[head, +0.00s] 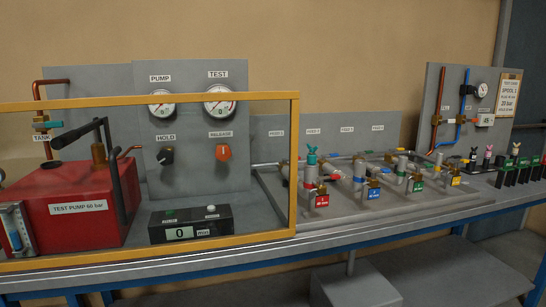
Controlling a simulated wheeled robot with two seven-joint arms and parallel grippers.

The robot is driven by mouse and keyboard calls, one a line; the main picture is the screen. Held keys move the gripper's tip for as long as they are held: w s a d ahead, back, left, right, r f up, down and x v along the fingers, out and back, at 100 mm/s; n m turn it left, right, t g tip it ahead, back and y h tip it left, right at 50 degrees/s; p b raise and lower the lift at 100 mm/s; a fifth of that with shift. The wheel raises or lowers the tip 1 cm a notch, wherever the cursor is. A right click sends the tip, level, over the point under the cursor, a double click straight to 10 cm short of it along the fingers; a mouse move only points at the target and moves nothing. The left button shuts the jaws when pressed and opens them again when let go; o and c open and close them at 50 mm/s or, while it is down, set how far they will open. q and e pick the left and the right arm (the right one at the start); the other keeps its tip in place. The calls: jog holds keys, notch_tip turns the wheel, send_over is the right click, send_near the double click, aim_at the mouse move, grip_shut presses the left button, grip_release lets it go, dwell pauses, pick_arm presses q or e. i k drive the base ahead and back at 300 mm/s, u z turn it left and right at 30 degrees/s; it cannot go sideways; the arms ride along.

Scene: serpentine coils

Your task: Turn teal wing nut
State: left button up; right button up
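A teal wing nut (311,156) stands upright on top of a grey fitting with a red tag (322,200), at the left end of the row of fittings on the bench. Its two wings point upward. Neither of my grippers shows in the head view, and nothing touches the wing nut.
A yellow guard frame (294,165) stands in front of the red test pump (75,208) and gauge panel, just left of the wing nut. A teal handle (47,125) is on the tank pipe. Fittings with blue (373,194), green and yellow tags stand to the right. Several dark clamps line the far right.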

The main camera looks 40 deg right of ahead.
aim_at(312, 150)
jog(key=z, duration=0.65)
jog(key=i, duration=0.45)
jog(key=z, duration=0.2)
